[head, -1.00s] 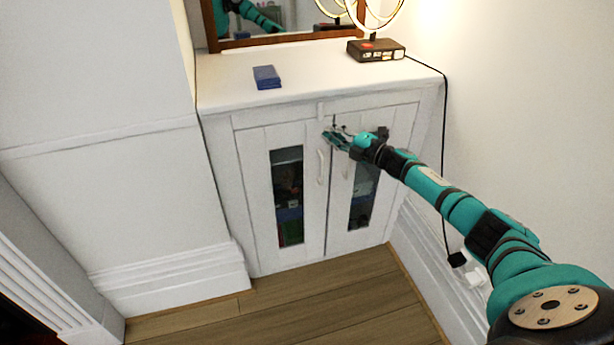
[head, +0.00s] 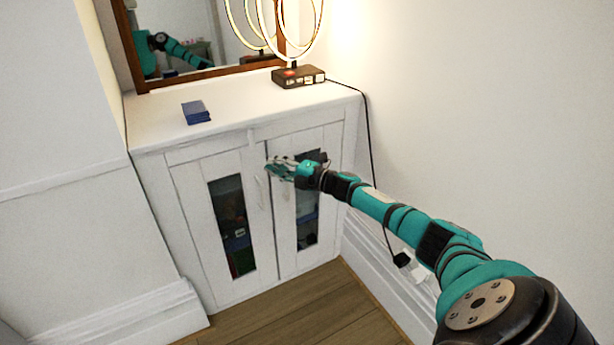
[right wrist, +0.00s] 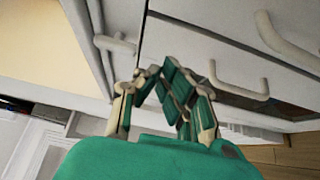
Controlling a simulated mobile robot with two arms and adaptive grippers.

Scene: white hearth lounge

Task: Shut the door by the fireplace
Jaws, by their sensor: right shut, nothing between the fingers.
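A white cabinet (head: 160,190) has two doors with glass panes, a left door (head: 195,200) and a right door (head: 325,180). Both look about flush with the cabinet front; a small gap cannot be told. Their upright handles, left (head: 260,192) and right (head: 284,190), flank the seam. My right gripper (head: 270,168) is shut and empty, in front of the doors near the top of the seam. Contact cannot be told. In the right wrist view my right gripper (right wrist: 158,72) is near a handle (right wrist: 240,86). My left gripper is not seen directly.
On the cabinet top are a blue box (head: 196,112) and a ring lamp (head: 298,77), with a framed mirror (head: 185,35) behind. The lamp's cord (head: 369,140) hangs at the right. Bare wood floor (head: 300,312) lies in front.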

